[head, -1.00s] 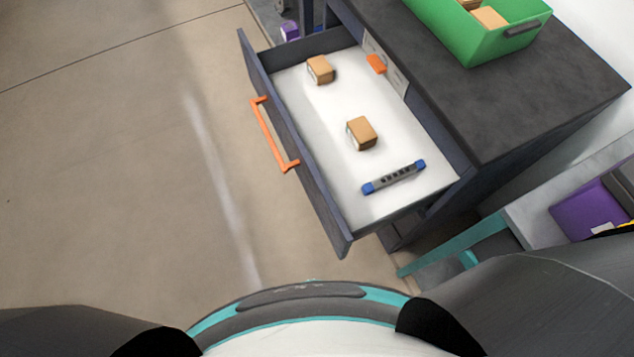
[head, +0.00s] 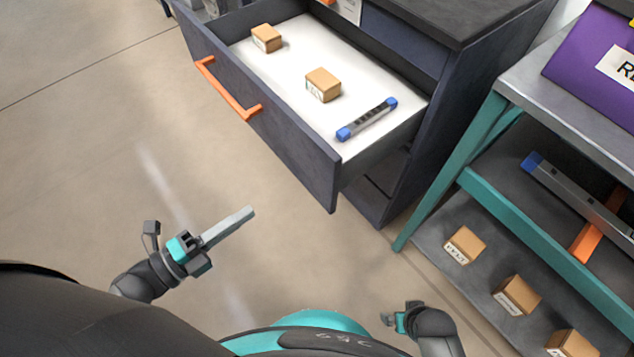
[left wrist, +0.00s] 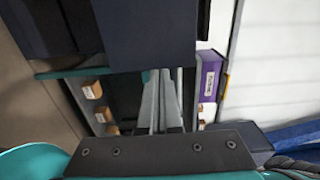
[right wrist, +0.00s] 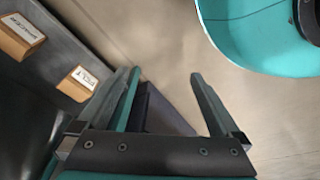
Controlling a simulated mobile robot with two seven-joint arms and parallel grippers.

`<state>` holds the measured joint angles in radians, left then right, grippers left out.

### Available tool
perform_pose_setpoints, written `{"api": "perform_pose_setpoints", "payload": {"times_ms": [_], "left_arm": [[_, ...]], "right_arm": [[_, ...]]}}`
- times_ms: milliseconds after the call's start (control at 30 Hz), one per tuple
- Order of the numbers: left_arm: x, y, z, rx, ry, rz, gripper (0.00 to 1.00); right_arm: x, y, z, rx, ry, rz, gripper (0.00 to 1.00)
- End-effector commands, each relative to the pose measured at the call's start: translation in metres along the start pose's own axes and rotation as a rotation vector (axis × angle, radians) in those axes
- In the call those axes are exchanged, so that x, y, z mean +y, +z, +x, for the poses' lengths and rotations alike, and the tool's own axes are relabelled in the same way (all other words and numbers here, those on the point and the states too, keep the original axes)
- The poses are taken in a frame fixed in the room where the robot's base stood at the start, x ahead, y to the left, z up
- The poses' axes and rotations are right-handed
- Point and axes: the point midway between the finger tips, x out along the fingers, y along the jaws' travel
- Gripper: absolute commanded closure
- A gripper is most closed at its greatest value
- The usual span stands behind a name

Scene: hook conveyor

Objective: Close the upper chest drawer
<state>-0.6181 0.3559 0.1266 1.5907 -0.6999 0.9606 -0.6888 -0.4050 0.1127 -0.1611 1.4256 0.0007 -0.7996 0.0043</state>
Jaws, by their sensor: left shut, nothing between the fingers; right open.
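The upper chest drawer (head: 290,138) is pulled out from the dark chest (head: 450,75). Its front carries an orange handle (head: 228,90). Inside on the white bottom lie two small cartons (head: 322,85) (head: 266,38) and a grey bar with blue ends (head: 367,119). My left gripper (head: 250,212) is shut and empty, in front of the drawer, below and apart from the handle in the head view. It also shows in the left wrist view (left wrist: 166,75). My right gripper (right wrist: 163,72) is open and empty. In the head view it is partly seen at the bottom (head: 388,318).
A grey shelf rack with teal posts (head: 450,170) stands right of the chest, close to my right arm. It holds a purple box (head: 595,60), cartons (head: 465,245) and a blue-ended bar (head: 580,195). The floor left of the drawer is clear.

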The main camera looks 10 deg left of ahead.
Motion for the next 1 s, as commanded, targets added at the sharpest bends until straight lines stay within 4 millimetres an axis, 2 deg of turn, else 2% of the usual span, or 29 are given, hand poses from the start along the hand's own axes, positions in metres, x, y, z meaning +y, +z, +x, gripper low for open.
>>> {"api": "perform_pose_setpoints", "payload": {"times_ms": [167, 500, 700, 833, 1000], "left_arm": [[-0.002, -0.001, 0.017, 0.008, -0.006, 0.009, 1.0], [-0.001, -0.001, 0.088, 0.005, -0.008, 0.006, 1.0], [-0.001, -0.001, 0.122, 0.004, -0.005, 0.004, 1.0], [-0.001, -0.001, 0.134, 0.004, -0.003, 0.003, 1.0], [-0.001, -0.001, 0.14, 0.003, -0.002, 0.003, 1.0]], "right_arm": [[-0.001, -0.004, -0.003, 0.002, -0.002, 0.001, 0.0], [-0.007, -0.018, -0.02, 0.007, -0.011, 0.005, 0.0], [-0.009, -0.026, -0.032, 0.015, -0.014, 0.007, 0.0], [-0.009, -0.031, -0.036, 0.022, -0.013, 0.008, 0.0], [-0.008, -0.033, -0.038, 0.026, -0.013, 0.008, 0.0]]}}
